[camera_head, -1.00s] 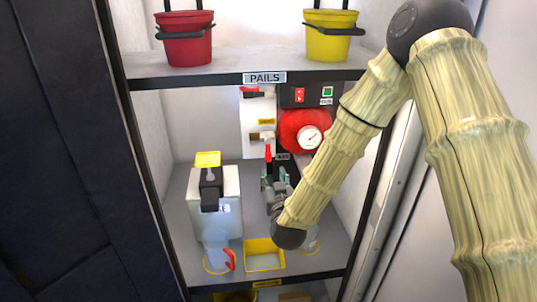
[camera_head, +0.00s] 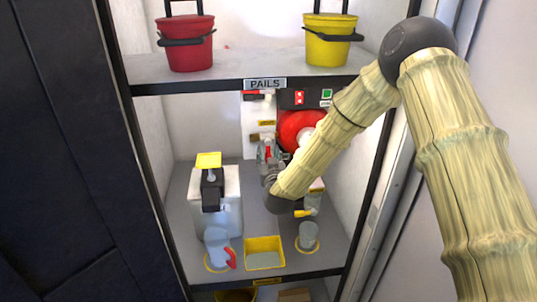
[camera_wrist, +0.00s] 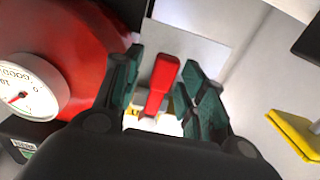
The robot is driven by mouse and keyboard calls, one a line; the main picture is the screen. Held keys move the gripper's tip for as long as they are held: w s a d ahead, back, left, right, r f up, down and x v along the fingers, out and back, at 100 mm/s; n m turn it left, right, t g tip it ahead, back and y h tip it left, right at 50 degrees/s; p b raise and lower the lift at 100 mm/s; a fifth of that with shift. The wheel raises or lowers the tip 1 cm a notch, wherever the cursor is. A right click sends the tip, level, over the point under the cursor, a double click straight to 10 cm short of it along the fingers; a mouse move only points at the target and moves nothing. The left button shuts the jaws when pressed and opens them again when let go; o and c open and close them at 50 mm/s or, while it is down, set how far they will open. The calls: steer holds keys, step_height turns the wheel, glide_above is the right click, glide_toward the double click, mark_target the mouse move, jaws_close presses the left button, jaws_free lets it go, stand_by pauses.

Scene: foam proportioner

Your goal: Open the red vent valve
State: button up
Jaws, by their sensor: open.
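A red lever (camera_wrist: 160,85), which looks like the vent valve's handle, stands upright in the middle of the wrist view. My gripper (camera_wrist: 162,66) is open, with one green-padded finger on each side of the lever and a gap visible on both sides. In the head view my gripper (camera_head: 267,161) is above the shelf, left of the red round tank, and a bit of the red lever (camera_head: 267,152) shows between its fingers. The valve's body below the lever is mostly hidden by my gripper.
The red tank (camera_head: 296,127) with its gauge (camera_wrist: 24,92) is close on the left in the wrist view. A white jug (camera_head: 229,193), a yellow tray (camera_head: 264,260) and clear cups stand on the shelf. Pails (camera_head: 185,45) stand on the shelf above.

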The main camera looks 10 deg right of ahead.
steer(key=shift+w, duration=0.15)
jaws_close()
steer(key=shift+f, duration=0.15)
